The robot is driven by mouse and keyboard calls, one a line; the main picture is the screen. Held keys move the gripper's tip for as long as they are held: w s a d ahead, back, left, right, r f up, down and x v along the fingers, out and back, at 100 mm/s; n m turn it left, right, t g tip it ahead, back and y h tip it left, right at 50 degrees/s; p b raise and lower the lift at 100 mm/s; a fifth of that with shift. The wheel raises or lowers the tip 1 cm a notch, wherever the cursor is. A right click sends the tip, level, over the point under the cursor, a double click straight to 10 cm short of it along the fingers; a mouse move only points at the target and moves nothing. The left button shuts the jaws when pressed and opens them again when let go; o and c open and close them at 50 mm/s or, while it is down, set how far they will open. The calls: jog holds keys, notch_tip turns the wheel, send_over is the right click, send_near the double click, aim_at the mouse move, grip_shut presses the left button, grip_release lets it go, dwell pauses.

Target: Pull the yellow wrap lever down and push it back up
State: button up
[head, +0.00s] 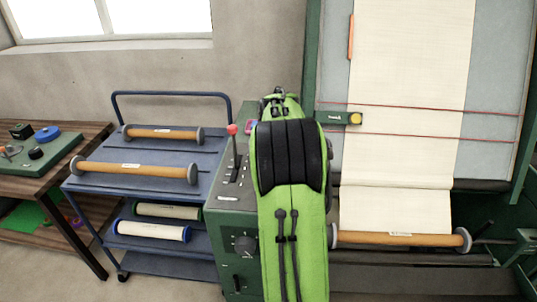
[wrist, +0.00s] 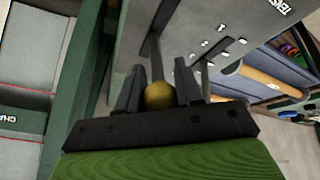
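The yellow wrap lever shows in the wrist view as a round yellow knob (wrist: 160,95) on a dark shaft, beside the grey panel with white markings. My gripper (wrist: 159,88) has one dark finger on each side of the knob. The knob fills the gap between the fingers, and they look closed on it. In the head view my green arm covers the lever and the gripper, so neither can be made out there.
A red-knobbed lever (head: 233,130) stands on the green control console (head: 232,190), left of my arm. A blue cart (head: 150,150) with rolls is further left. At the right is the machine with cream cloth (head: 405,90) running down to a wooden roller (head: 400,239).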

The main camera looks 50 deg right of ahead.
jog(key=o, duration=0.4)
jog(key=shift+s+f, duration=0.15)
jog(key=p+v, duration=0.3)
jog(key=v, duration=1.3)
